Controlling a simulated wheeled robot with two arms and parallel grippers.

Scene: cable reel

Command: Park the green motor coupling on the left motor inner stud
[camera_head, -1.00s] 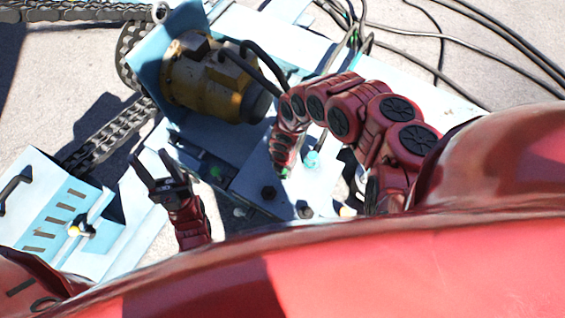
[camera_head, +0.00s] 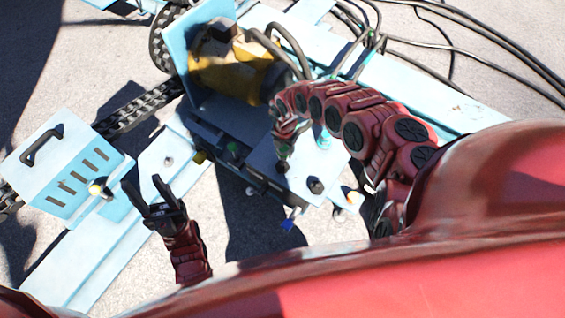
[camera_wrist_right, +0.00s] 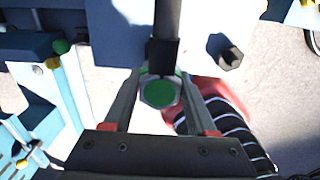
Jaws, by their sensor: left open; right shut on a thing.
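My right gripper (camera_wrist_right: 160,85) is shut on the green motor coupling (camera_wrist_right: 160,94), whose round green face shows between the fingers in the right wrist view. A black cable runs up from the coupling. A dark hexagonal stud (camera_wrist_right: 231,58) stands apart to its right on the pale blue plate. In the head view my right gripper (camera_head: 282,155) hangs over the plate below the yellow motor (camera_head: 225,68), and the coupling is hard to make out. Two dark studs, one at the gripper (camera_head: 282,167) and one to its right (camera_head: 315,186), show there; I cannot tell which is inner. My left gripper (camera_head: 148,198) is open and empty.
A blue box with a handle (camera_head: 65,165) stands at the left, with a chain (camera_head: 140,108) behind it. Black cables (camera_head: 480,40) lie at the upper right. A green knob (camera_wrist_right: 62,46) is left of the gripper in the wrist view.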

